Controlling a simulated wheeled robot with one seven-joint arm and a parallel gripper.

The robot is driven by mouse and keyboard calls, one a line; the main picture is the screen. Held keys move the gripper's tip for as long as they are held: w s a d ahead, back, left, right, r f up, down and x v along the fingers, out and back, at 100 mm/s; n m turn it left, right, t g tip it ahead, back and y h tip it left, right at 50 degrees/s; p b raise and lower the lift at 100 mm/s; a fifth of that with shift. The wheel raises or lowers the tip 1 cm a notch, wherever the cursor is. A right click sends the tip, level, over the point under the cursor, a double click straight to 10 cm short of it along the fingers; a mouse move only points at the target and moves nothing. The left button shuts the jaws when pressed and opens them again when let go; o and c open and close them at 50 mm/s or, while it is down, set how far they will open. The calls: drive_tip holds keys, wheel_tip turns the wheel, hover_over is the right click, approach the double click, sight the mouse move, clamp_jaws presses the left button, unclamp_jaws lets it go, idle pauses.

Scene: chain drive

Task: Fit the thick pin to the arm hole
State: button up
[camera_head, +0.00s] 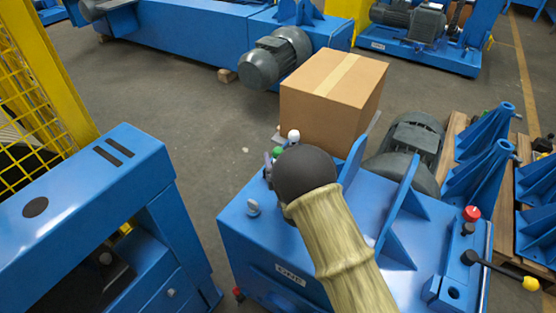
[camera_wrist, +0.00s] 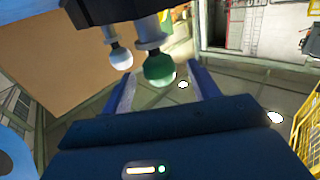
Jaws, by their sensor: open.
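Two ball-topped pins hang from a dark part in the wrist view, a green-knobbed pin (camera_wrist: 159,69) and a white-knobbed pin (camera_wrist: 121,58). The green one looks larger and closer; I cannot tell for sure which is the thick pin. My gripper (camera_wrist: 163,73) is open, with the green knob between its fingers in the picture and no visible grip. In the head view, the white knob (camera_head: 293,135) and green knob (camera_head: 277,152) show just past my dark wrist, which hides most of my gripper. A round hole (camera_head: 454,292) shows in a blue bracket; whether it is the arm hole is unclear.
The blue machine top (camera_head: 240,232) carries upright blue plates (camera_head: 400,200), a grey-knobbed pin (camera_head: 253,207), a red knob (camera_head: 471,213) and a yellow-knobbed lever (camera_head: 530,283). A cardboard box (camera_head: 325,105) stands behind. A blue frame (camera_head: 90,190) is at left, with floor between.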

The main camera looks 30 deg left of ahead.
sight(277, 148)
drive_tip(key=shift+x, duration=2.35)
drive_tip(key=c, duration=1.3)
drive_tip(key=shift+o, duration=0.2)
drive_tip(key=shift+r, duration=0.1)
wheel_tip(277, 148, up, 10)
drive_tip(key=shift+p, duration=0.4)
